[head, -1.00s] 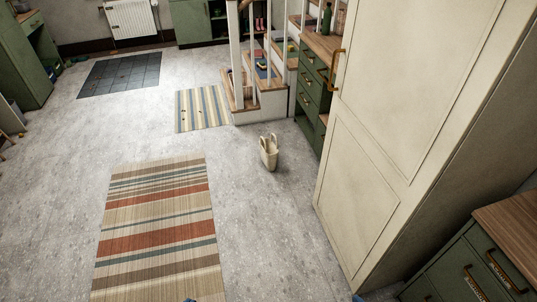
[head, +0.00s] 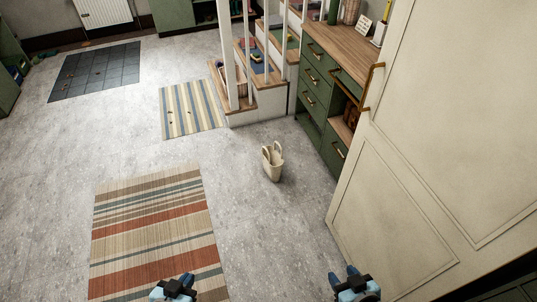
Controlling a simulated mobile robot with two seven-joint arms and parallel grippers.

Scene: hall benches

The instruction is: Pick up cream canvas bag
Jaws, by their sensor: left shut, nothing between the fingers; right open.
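The cream canvas bag (head: 272,164) stands upright on the grey floor in the middle of the head view, with its handles up. It is near the foot of the stairs and left of the green drawer unit. My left gripper (head: 174,287) shows at the bottom edge over the striped rug, shut and empty. My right gripper (head: 353,284) shows at the bottom right, open and empty. Both grippers are well short of the bag and apart from it.
A large striped rug (head: 156,240) lies in front at left. A small striped mat (head: 192,109) lies by the stairs (head: 263,98). The green drawer unit (head: 316,90) and a cream cupboard door (head: 385,225) bound the right side. Bare floor surrounds the bag.

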